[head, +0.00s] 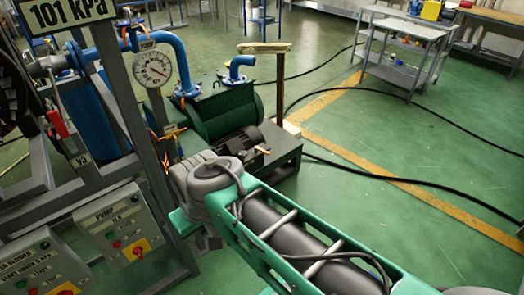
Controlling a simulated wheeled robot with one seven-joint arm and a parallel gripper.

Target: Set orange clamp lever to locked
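A small orange lever-like piece (173,132) shows beside the post under the round pump gauge, just above my arm's grey joint. It may be the clamp lever, but it is too small to tell whether it is locked. Other small orange bits show near the blue pipes (126,36) and on the pump's base (262,150). My arm reaches in from the lower right toward the pump stand. My gripper is not visible; the arm's end is out of sight behind its own links.
The pump gauge (152,69) and green pump (222,112) stand beyond my arm. A red-handled valve (57,123) and control boxes (118,226) are on the frame at left. Black hoses cross the open green floor at right, near a grey cart (395,72).

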